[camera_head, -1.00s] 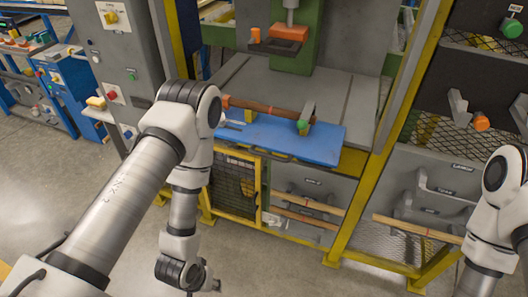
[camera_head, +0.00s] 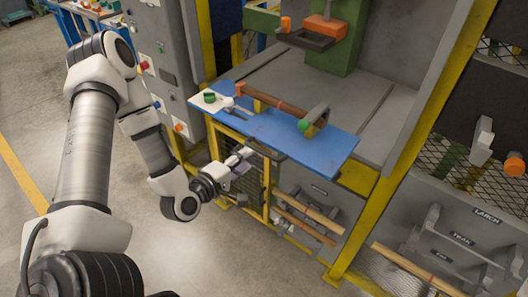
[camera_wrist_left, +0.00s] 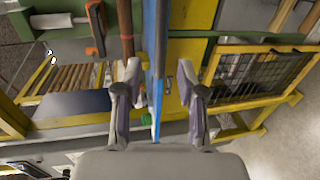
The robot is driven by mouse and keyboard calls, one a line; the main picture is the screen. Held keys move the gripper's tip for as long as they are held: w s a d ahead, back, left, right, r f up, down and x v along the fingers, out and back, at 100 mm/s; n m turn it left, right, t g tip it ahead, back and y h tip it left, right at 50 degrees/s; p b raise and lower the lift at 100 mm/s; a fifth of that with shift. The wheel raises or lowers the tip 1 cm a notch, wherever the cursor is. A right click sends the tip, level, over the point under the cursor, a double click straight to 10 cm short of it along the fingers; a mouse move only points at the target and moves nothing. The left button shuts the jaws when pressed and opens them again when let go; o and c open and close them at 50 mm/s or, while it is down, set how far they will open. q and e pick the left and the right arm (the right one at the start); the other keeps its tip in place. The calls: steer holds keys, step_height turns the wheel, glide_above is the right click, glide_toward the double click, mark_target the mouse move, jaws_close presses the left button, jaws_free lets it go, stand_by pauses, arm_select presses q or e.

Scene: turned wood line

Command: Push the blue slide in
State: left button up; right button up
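The blue slide (camera_head: 332,150) is a flat plate sticking out from the front of the grey press table in the head view. My right gripper is out of view.
Yellow frame posts (camera_head: 372,225) stand right of the slide. Below it are a mesh guard (camera_head: 240,172) and grey drawers (camera_head: 313,205) with wooden bars. A grey control cabinet (camera_head: 163,60) stands at left. A white card with a green piece (camera_head: 210,99) lies at the slide's left end.

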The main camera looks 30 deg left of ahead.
mark_target(260, 152)
arm_select(q)
steer(key=x, duration=0.4)
steer(key=d+x, duration=0.1)
steer(key=x, duration=0.2)
steer(key=shift+d, duration=0.1)
steer(key=shift+s+a, duration=0.1)
steer(key=shift+a, duration=0.3)
steer(key=shift+d+f, duration=0.1)
steer(key=shift+d, duration=0.05)
jaws_close()
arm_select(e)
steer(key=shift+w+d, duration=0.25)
arm_select(q)
steer(key=shift+w, duration=0.2)
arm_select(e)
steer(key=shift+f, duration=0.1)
